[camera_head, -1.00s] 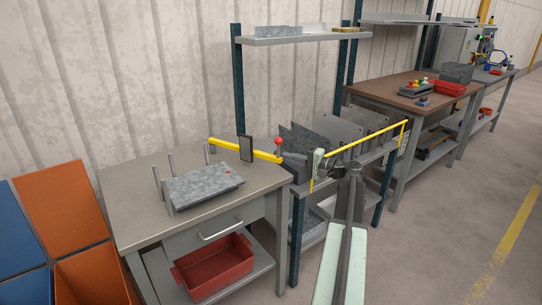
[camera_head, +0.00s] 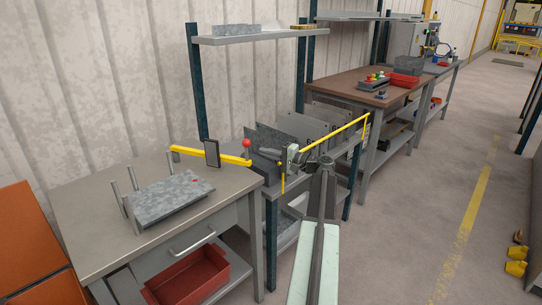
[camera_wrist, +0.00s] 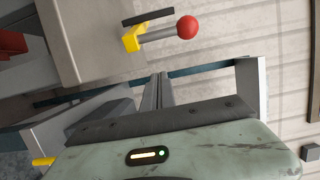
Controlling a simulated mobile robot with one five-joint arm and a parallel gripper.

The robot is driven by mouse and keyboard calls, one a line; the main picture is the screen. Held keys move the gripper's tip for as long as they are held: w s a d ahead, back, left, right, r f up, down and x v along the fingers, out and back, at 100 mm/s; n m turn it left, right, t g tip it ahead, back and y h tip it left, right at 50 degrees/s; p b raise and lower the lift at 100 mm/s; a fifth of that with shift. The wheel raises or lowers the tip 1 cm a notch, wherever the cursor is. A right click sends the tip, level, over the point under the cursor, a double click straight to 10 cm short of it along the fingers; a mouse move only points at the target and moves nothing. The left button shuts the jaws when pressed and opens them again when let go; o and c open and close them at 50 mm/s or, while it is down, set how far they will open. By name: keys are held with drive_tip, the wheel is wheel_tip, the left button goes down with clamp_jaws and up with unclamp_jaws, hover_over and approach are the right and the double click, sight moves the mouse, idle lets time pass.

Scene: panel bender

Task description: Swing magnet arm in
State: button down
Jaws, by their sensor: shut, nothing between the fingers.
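The magnet arm (camera_head: 208,154) is a yellow bar with a dark upright plate on it, over the grey table at left in the head view. Its red ball knob (camera_head: 247,143) stands on a short stem at the bar's right end. The knob also shows in the wrist view (camera_wrist: 187,27), with the stem, a piece of yellow bar and the dark plate edge-on. My gripper (camera_head: 268,156) is to the right of the knob and apart from it. In the wrist view its fingers (camera_wrist: 158,90) are together and empty, below the knob in the picture.
A grey sheet-metal block (camera_head: 170,199) lies on the table (camera_head: 85,225) among upright pins. A red bin (camera_head: 187,275) sits below. A rack of metal plates (camera_head: 310,128) with a yellow rail (camera_head: 335,134) stands close behind my arm.

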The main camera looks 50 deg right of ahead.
drive_tip(key=a, duration=0.1)
drive_tip(key=w+a, duration=0.2)
drive_tip(key=a, duration=0.1)
drive_tip(key=shift+w, duration=0.25)
drive_tip(key=shift+s+a, duration=0.1)
drive_tip(key=shift+a, duration=0.1)
